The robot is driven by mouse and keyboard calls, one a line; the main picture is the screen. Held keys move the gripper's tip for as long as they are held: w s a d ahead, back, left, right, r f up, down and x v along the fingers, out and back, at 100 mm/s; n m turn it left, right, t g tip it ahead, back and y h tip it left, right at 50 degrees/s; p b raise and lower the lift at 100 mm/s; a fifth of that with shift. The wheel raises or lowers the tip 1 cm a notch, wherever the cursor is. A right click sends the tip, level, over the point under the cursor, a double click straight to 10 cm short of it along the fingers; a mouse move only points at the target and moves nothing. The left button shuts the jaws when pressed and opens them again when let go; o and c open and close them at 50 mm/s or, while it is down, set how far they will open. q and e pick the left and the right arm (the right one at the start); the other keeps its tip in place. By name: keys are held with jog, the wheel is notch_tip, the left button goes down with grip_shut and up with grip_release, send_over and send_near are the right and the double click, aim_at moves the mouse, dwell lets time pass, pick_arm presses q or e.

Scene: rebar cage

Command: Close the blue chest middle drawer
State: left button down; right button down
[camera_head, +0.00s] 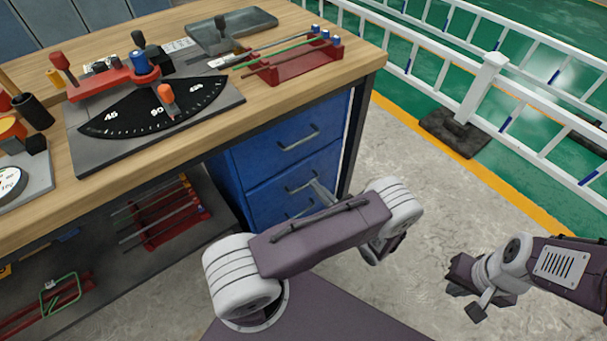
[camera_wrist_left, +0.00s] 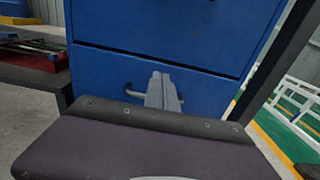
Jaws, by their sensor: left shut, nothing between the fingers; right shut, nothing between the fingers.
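The blue chest (camera_head: 225,180) stands under the workbench, with drawers stacked one above another. Its middle drawer (camera_head: 275,190) has a grey bar handle (camera_head: 303,181). The front looks nearly flush with the drawer above; any small gap is hard to tell. My left gripper (camera_head: 318,189) is shut and empty, its fingers at the chest front beside that handle. In the left wrist view the shut fingers (camera_wrist_left: 163,88) cover part of a drawer handle (camera_wrist_left: 134,92); contact cannot be told. My arm hides the lower chest. My right gripper (camera_head: 474,304) is shut and empty over the floor at right.
The wooden workbench (camera_head: 290,95) overhangs the chest and carries an angle-scale plate (camera_head: 150,112) and a red rod rack (camera_head: 300,66). A dark bench leg (camera_head: 358,135) stands right of the chest. A white railing (camera_head: 485,85) is beyond; concrete floor is clear between.

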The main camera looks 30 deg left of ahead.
aim_at(301, 169)
pick_arm(q)
jog(key=b+x, duration=0.1)
jog(key=x, duration=0.6)
jog(key=shift+s, duration=0.1)
jog(key=shift+a, duration=0.1)
jog(key=shift+x, duration=1)
jog(key=shift+r, duration=0.2)
jog(key=shift+d, duration=0.2)
